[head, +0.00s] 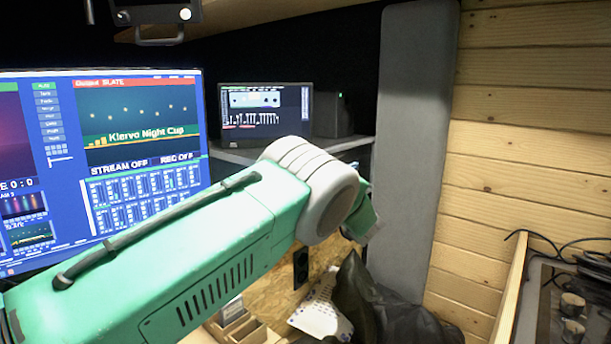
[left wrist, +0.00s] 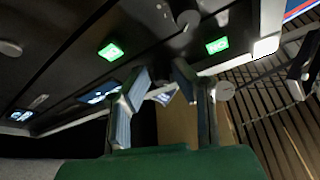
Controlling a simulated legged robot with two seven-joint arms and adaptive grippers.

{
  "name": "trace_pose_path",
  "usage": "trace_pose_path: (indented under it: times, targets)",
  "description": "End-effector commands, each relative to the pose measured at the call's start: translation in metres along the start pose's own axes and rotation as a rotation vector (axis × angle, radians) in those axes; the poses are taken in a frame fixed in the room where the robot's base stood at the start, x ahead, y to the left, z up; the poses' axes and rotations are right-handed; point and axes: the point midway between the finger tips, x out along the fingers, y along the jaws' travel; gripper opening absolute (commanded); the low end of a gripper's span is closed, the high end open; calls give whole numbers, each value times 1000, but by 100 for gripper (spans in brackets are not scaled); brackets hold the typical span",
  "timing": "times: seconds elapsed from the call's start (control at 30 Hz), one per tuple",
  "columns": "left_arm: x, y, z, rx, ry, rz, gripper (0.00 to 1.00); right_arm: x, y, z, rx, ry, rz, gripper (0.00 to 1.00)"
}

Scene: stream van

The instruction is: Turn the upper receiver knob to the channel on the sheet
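In the left wrist view my left gripper (left wrist: 160,76) has its two fingers spread, with a gap between them and nothing clearly held. Beyond the fingertips is a dark panel of equipment (left wrist: 75,65) with two lit green displays (left wrist: 110,50) (left wrist: 217,45). A dark round knob (left wrist: 188,19) shows just beyond the fingers, apart from them as far as I can tell. Another round grey knob (left wrist: 10,48) is at the left edge. Which is the upper receiver knob I cannot tell. In the head view my arm hides most of this gripper. A readable channel sheet is not visible.
A large monitor (head: 140,110) stands left and a smaller screen (head: 265,108) behind. A grey upright panel (head: 405,150) is beside the wooden wall (head: 530,130). A dark bag (head: 385,310) lies below, next to a pale patterned item (head: 322,312). Cables and a device (head: 575,300) are at right.

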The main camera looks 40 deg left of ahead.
Motion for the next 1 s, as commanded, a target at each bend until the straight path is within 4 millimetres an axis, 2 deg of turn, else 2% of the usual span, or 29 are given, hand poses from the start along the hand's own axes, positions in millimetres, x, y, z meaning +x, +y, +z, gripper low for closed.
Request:
trace_pose_path:
  times: [0.13,0.17,0.2,0.23,0.57,1.0]
  targets:
    - [0,0,1,0,-1,2,22,0,0,0,1,0,0,40]
    - [1,0,2,0,-2,2,15,0,0,0,1,0,1,40]
    - [1,0,2,-1,-2,2,1,0,0,0,1,0,0,40]
    - [1,1,2,-1,-2,2,0,0,0,0,1,0,0,40]
    - [3,2,6,-19,-5,-6,0,5,0,0,1,0,0,40]
    - [5,5,12,-264,-10,-108,0,49,0,3,0,0,0,40]
